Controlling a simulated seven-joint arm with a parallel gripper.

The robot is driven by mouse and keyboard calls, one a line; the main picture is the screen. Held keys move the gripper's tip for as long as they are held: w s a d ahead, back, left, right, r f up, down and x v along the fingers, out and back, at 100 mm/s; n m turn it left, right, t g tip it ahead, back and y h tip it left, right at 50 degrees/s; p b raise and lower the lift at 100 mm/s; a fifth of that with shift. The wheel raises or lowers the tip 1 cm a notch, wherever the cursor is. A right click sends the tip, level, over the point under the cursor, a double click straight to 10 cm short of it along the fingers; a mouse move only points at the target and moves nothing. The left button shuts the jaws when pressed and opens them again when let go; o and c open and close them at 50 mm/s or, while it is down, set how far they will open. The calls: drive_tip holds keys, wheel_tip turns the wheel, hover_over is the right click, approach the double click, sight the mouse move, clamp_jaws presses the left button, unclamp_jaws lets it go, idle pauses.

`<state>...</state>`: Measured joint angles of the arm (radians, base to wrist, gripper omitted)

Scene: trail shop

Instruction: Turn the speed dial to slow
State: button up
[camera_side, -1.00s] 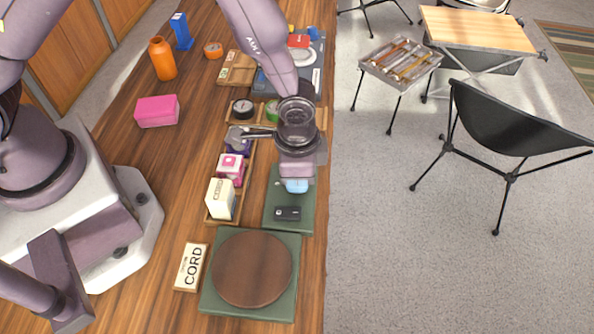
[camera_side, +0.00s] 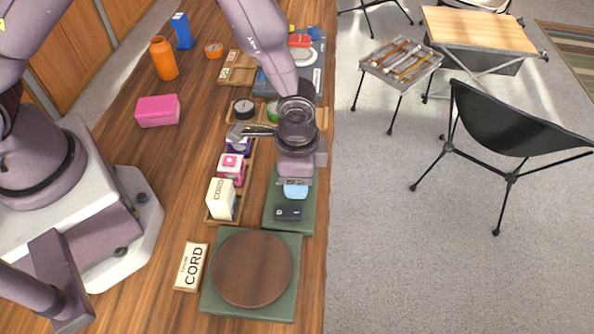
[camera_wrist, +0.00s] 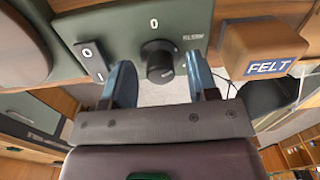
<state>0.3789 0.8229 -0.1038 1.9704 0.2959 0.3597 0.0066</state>
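The speed dial (camera_wrist: 158,60) is a round black knob on a dark green panel (camera_wrist: 122,28). A white 0 stands above it, and small blurred lettering is to its right. The direction of its pointer is unclear. My gripper (camera_wrist: 160,74) is open, with one blue finger on each side of the dial; contact cannot be told. In the side view my gripper (camera_side: 295,187) points down over the green panel (camera_side: 273,208) and hides the dial. A black rocker switch (camera_wrist: 91,61) is left of the dial; it also shows in the side view (camera_side: 288,213).
A brown round disc (camera_side: 252,268) on a green base lies in front of the panel. A FELT block (camera_wrist: 262,50) is close beside the right finger. The table edge is just right.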

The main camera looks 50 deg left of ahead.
wheel_tip(320, 180, up, 13)
drive_tip(key=shift+d, duration=0.15)
idle(0.4)
drive_tip(key=shift+s, duration=0.1)
drive_tip(key=s+a+r+n+t, duration=0.2)
drive_tip(key=s+a+r+n, duration=0.2)
drive_tip(key=s+a+r, duration=0.2)
drive_tip(key=s+a+r+n+t, duration=0.3)
drive_tip(key=s+a+r, duration=0.4)
drive_tip(key=a+r, duration=0.3)
wheel_tip(320, 180, up, 3)
drive_tip(key=shift+a+f+n, duration=0.1)
drive_tip(key=shift+a+n, duration=0.15)
drive_tip(key=shift+n, duration=0.45)
drive_tip(key=shift+s, duration=0.1)
idle(1.4)
